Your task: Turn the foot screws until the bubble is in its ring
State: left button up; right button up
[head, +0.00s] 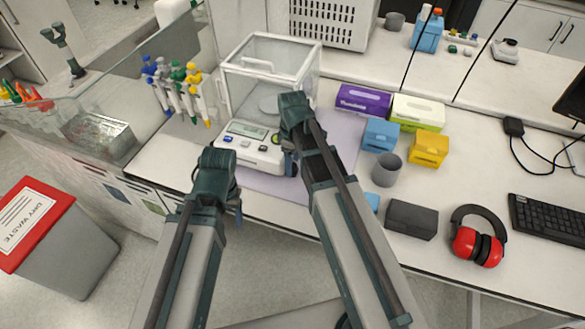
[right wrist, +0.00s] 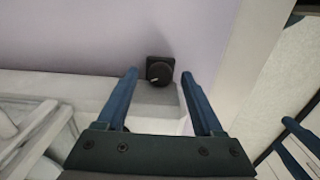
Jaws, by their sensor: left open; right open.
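The balance, with a clear glass draft shield (head: 270,75) and a white front base with a display (head: 247,130), stands on a lilac mat. A black foot screw knob (right wrist: 160,72) with a pale mark shows in the right wrist view. My right gripper (right wrist: 158,78) is open, its fingertips on either side of the knob with gaps showing. In the head view my right gripper (head: 289,160) is at the balance's front right corner, partly hidden by its wrist. My left gripper (head: 238,213) is low before the bench's front edge. I cannot make out the bubble or its ring.
A pipette stand (head: 182,92) is left of the balance. Purple (head: 363,100) and green (head: 417,111) boxes, blue and yellow boxes, a grey cup (head: 386,170) and a dark box (head: 410,219) stand to the right. Red earmuffs (head: 478,237) lie farther right.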

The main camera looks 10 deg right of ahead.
jog(key=shift+f, duration=0.1)
grip_shut()
jog(key=shift+n, duration=0.8)
grip_release()
notch_tip(320, 180, up, 14)
jog(key=p, duration=1.4)
